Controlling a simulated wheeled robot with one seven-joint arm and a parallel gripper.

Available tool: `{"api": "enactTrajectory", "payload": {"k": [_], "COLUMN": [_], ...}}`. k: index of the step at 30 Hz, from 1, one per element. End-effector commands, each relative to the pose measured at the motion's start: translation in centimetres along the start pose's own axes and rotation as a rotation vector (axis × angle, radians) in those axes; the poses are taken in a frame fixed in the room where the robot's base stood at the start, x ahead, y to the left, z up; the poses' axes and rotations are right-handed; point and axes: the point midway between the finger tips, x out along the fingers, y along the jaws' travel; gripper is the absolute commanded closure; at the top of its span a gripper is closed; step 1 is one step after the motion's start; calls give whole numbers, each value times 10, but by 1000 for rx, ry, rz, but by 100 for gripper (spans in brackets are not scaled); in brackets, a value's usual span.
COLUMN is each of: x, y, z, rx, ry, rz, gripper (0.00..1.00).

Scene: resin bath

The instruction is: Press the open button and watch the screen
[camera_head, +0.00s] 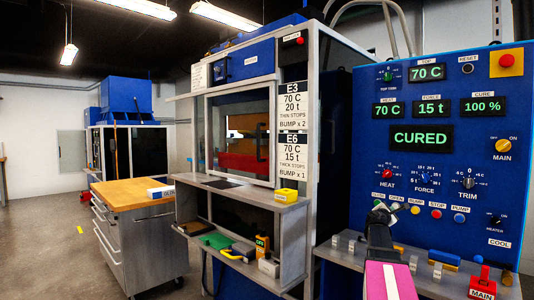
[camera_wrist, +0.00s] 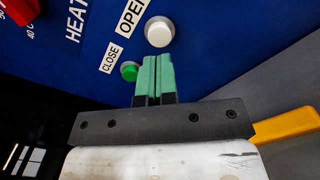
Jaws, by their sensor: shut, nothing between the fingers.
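The blue control panel (camera_head: 357,160) stands at the right. Its screen (camera_head: 421,138) reads "CURED" in green. In the wrist view the white round open button (camera_wrist: 160,32) sits beside its "OPEN" label, with the green close button (camera_wrist: 130,71) lower left. My gripper (camera_wrist: 152,58) is shut and empty, its green fingertips just below the open button and right of the close button. I cannot tell whether the tips touch the panel. In the head view my gripper (camera_head: 382,211) is at the panel's button row, partly covering its left end.
Smaller displays read 70 C top (camera_head: 427,72), 70 C heat, 15 t force and 100 % cure. A red emergency button (camera_head: 506,60) is at the upper right. A grey ledge (camera_head: 440,280) with levers juts out below the panel. The press (camera_head: 245,135) stands left, its window closed.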

Motion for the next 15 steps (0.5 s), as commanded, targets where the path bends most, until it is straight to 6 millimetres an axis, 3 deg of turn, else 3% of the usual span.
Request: {"api": "enactTrajectory", "payload": {"k": [15], "x": [19], "y": [0], "z": [0], "rx": [0], "ry": [0], "rz": [0], "gripper": [100]}}
